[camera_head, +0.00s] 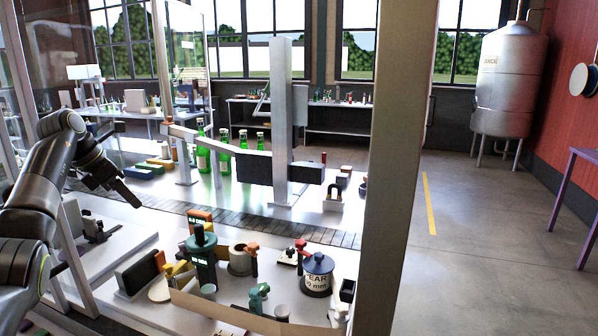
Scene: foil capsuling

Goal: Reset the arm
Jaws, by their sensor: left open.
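My left arm comes in from the left edge and reaches over the near side of the workbench. Its gripper (128,196) is open, pointing right and down, with nothing seen between its fingers. It hangs in the air left of the conveyor (262,226) and above the white bench top. My right gripper is not in view.
Green bottles (223,158) stand behind a rail on the line. A grey post (380,200) rises in front at the right. Tools, a teal device (203,262) and a dark pot (317,275) crowd the near bench. Open floor lies at the right.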

